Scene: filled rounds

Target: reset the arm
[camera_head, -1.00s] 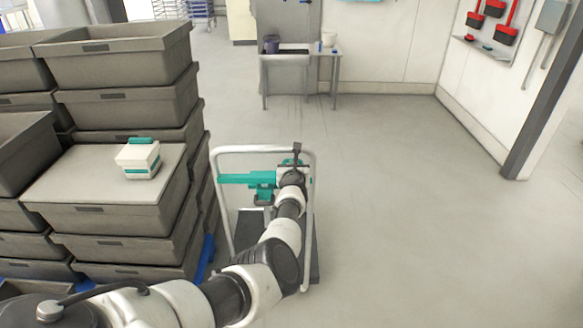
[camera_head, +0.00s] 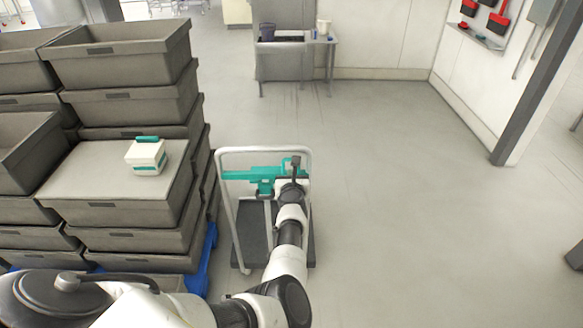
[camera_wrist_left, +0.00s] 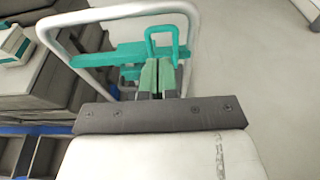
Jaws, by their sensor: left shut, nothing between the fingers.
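My left arm comes in from the bottom left of the head view and reaches up to a wheeled trolley with a light tubular handle (camera_head: 308,210). My left gripper (camera_head: 292,180) is at the arm's far end, in front of the handle frame. In the left wrist view its two green-padded fingers (camera_wrist_left: 160,77) are together, with nothing between them. A teal bar with an upright loop (camera_head: 240,174) lies just beyond the fingers; it also shows in the left wrist view (camera_wrist_left: 110,54). I cannot tell whether they touch. My right gripper is out of view.
Stacked grey crates (camera_head: 120,214) stand close on the left on a blue base (camera_head: 207,258). A white and teal box (camera_head: 146,157) rests on one lidded stack. A small table (camera_head: 325,42) stands at the back. The floor on the right is open up to a dark post (camera_head: 525,90).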

